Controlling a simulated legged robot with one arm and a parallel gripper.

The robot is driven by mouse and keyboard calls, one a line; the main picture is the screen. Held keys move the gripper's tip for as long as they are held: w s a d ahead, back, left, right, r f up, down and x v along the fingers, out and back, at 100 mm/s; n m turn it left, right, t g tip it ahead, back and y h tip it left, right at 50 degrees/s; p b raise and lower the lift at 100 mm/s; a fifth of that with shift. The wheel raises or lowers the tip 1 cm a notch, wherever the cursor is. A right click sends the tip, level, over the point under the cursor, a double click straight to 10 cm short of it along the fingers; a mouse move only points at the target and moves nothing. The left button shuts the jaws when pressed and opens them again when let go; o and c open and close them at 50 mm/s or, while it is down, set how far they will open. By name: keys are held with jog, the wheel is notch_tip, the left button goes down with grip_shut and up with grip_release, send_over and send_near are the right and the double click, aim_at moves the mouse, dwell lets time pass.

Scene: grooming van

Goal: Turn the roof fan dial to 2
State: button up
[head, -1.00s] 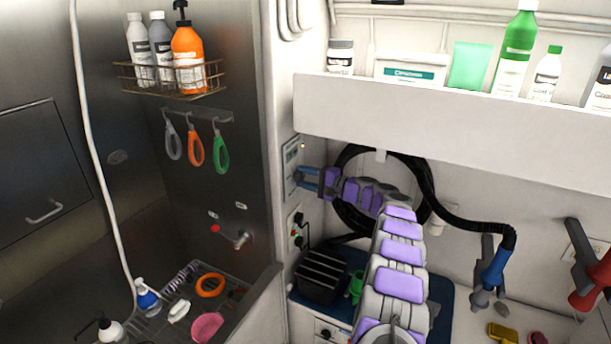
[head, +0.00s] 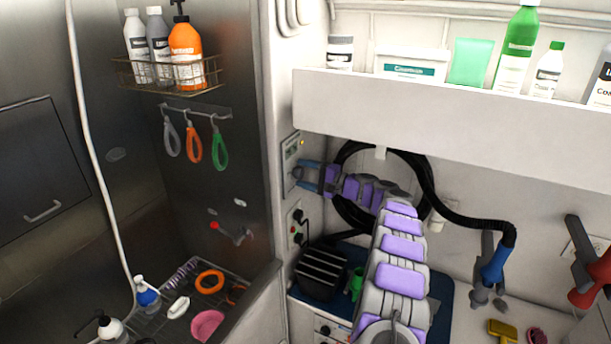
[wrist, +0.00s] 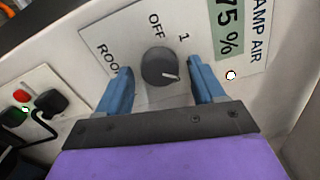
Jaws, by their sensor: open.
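The roof fan dial (wrist: 158,66) is a dark round knob on a pale wall panel (wrist: 118,40). OFF is printed above it and 1 to its upper right; a cut-off "ROO" shows at left. The dial's white pointer mark faces right and slightly down, clockwise past 1, toward one finger. No 2 is visible; that part is behind my gripper. My gripper (wrist: 160,68) is open, one blue finger on each side of the dial, with gaps seeming to show between them. In the head view my gripper (head: 306,176) is at the wall panel (head: 291,153).
A 75 % display (wrist: 228,25) and small round light (wrist: 231,75) sit right of the dial. A socket with plugs (wrist: 35,104) is at left. In the head view, a black hose (head: 428,180) hangs behind my arm, below a shelf (head: 430,110). A black ribbed box (head: 322,272) stands below.

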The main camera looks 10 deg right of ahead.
jog(key=v, duration=1.7)
jog(key=shift+d, duration=0.2)
jog(key=shift+s, duration=0.1)
